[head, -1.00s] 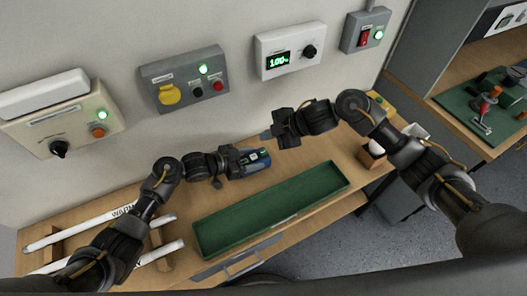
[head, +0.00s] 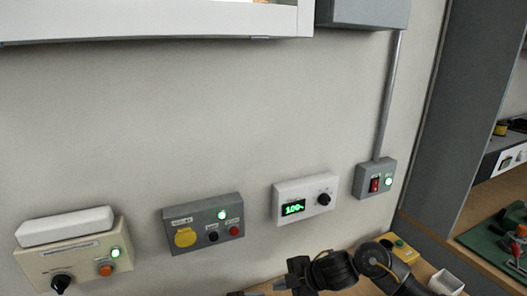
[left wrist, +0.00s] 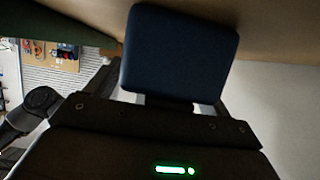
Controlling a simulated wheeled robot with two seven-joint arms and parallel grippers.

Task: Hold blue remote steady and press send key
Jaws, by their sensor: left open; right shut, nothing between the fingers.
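The blue remote (left wrist: 178,52) shows in the left wrist view as a dark blue rounded block right in front of my left gripper (left wrist: 165,105). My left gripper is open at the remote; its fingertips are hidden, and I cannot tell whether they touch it. The remote's keys, including the send key, do not show. In the head view the remote is below the picture. My right gripper (head: 282,284) is at the bottom edge of the head view, shut and empty, its tip pointing left and partly cut off.
Green lamps are lit. A shelf (head: 490,200) stands at the right.

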